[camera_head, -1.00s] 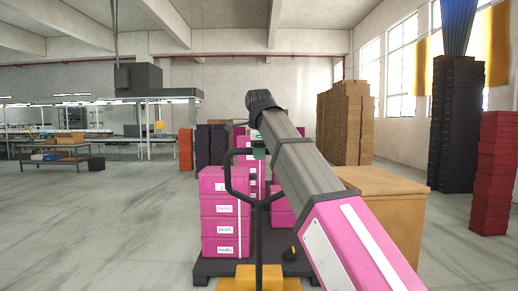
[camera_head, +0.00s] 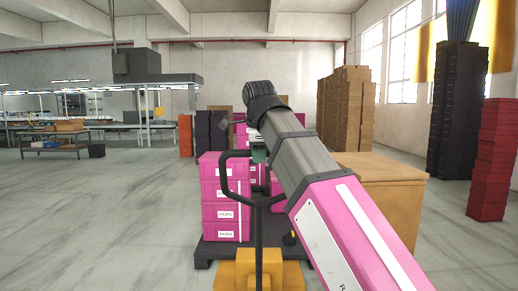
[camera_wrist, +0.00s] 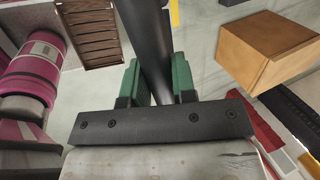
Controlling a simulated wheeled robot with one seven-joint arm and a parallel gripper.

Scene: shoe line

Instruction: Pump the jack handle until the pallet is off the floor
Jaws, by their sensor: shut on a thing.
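The jack handle (camera_head: 225,182) is a black loop on an upright shaft rising from the yellow jack body (camera_head: 259,272). My gripper (camera_head: 259,153) is shut on the loop's top bar. In the wrist view, my gripper's green fingers (camera_wrist: 160,82) press on both sides of the black handle bar (camera_wrist: 147,35). The dark pallet (camera_head: 204,255) stands beyond the jack and carries stacked pink boxes (camera_head: 226,205). Whether a gap lies between pallet and floor cannot be told. My arm hides part of the load and the pallet's right side.
A large cardboard box (camera_head: 385,195) stands just right of the pallet and also shows in the wrist view (camera_wrist: 268,50). Brown cartons (camera_head: 345,110), black stacks (camera_head: 458,115) and a red stack (camera_head: 492,160) stand farther right. The floor to the left is open.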

